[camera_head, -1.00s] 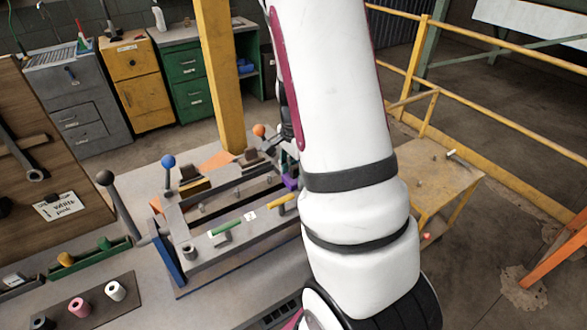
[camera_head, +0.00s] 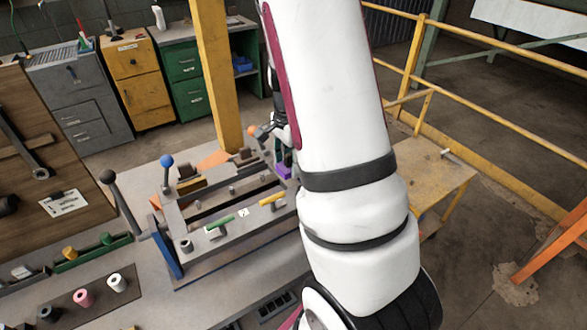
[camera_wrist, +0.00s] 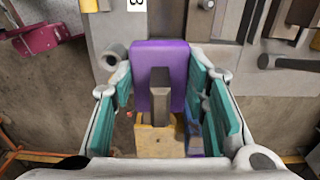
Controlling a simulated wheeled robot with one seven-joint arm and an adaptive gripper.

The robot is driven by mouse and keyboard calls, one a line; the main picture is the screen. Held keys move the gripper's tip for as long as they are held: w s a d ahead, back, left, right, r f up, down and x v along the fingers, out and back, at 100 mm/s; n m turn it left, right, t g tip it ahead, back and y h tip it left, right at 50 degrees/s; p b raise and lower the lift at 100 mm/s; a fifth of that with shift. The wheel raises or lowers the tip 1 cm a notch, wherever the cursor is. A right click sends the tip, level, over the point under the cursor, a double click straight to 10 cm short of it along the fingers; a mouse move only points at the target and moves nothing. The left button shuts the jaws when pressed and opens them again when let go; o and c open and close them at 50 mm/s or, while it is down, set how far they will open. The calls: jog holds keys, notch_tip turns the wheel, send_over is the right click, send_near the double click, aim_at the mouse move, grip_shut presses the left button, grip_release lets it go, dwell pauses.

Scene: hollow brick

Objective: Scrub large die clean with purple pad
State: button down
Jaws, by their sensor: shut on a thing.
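In the wrist view the purple pad (camera_wrist: 174,52) sits between the teal-lined fingers of my gripper (camera_wrist: 161,82), which is shut on it. A grey upright piece and a tan block show in front of the pad, between the fingers. In the head view the pad (camera_head: 284,172) shows as a small purple patch beside my arm, at the right end of the grey metal fixture (camera_head: 225,235). My arm hides most of the gripper there. I cannot tell which part is the large die, nor whether the pad touches it.
A green handle (camera_head: 220,220) and a yellow handle (camera_head: 271,201) lie on the fixture's front. A blue-knobbed lever (camera_head: 166,161) and a dark-knobbed lever (camera_head: 108,177) stand up at its left. A yellow post (camera_head: 216,75) rises behind. A worn yellow table (camera_head: 430,175) stands right.

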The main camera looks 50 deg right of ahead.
jog(key=shift+r, duration=0.8)
jog(key=shift+r+p, duration=0.8)
jog(key=shift+r, duration=0.65)
